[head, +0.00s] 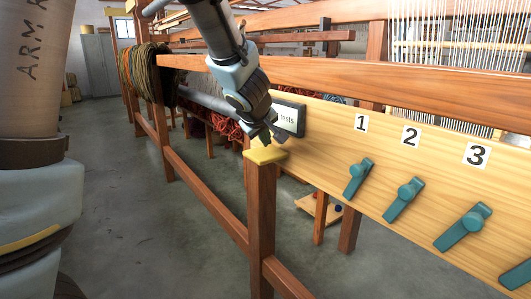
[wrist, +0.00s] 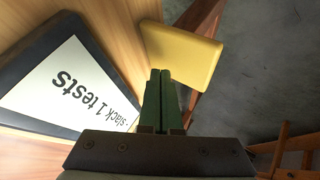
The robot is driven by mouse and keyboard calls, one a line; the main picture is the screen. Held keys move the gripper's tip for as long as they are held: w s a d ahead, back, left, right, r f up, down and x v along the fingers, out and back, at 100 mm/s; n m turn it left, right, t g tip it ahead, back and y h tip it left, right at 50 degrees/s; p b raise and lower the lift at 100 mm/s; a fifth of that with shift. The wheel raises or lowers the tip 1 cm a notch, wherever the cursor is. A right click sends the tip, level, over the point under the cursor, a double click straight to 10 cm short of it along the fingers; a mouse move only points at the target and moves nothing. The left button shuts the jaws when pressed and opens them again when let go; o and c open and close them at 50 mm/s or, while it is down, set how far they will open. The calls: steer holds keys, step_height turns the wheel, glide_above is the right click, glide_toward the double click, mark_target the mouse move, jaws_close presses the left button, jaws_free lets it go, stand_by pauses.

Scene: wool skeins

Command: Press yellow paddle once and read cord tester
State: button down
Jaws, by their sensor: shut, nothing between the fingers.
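The yellow paddle (head: 265,156) sits on top of a wooden post in the head view. In the wrist view the yellow paddle (wrist: 185,52) lies just beyond my fingertips. My gripper (head: 266,139) is shut and empty, right over the paddle in the head view. Its two green fingers (wrist: 160,72) are together in the wrist view, at the paddle's near edge; I cannot tell whether they touch it. The dark-framed cord tester (head: 291,118) is partly hidden by my gripper. In the wrist view the tester's screen (wrist: 75,88) is upside down and reads "slack 1 tests", perhaps cut off.
A pale board to the right carries teal levers (head: 405,198) under number labels 1, 2 and 3. Wooden loom beams run above and below. Wool skeins (head: 146,70) hang at the back left. Grey floor (head: 140,215) is open at the left.

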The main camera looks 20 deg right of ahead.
mark_target(266, 153)
steer(key=shift+f+b, duration=0.35)
steer(key=shift+f, duration=0.05)
steer(key=shift+s+f+b, duration=0.1)
steer(key=shift+f+b, duration=1.05)
steer(key=shift+f, duration=0.15)
stand_by(1.2)
steer(key=shift+r, duration=0.1)
steer(key=shift+r+p, duration=1.6)
steer(key=shift+p, duration=0.15)
step_height(266, 153, up, 5)
steer(key=p, duration=0.5)
steer(key=shift+r, duration=0.1)
